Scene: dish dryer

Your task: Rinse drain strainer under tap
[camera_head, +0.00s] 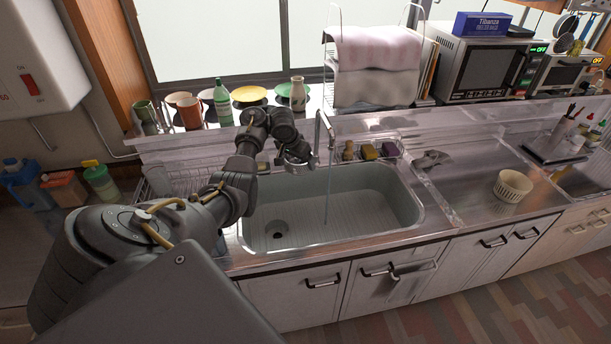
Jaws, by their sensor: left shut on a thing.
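My left arm reaches in from the left over the sink. My left gripper (291,151) is above the sink's back edge, shut on a small grey metallic round thing that looks like the drain strainer (300,162). The fingers partly hide it. The tap (319,128) rises just right of the gripper, and a thin stream of water (327,190) falls from it into the sink (400,208). The strainer is close to the stream on its left; I cannot tell if they touch. The dark drain hole (277,229) is at the basin's left. My right gripper is not in view.
Sponges (368,152) sit on the ledge behind the sink. A green bottle (222,103), cups and plates line the window shelf. A wire rack with towels (376,60) stands behind the tap. A cream basket (512,186) sits on the right counter. The basin looks clear.

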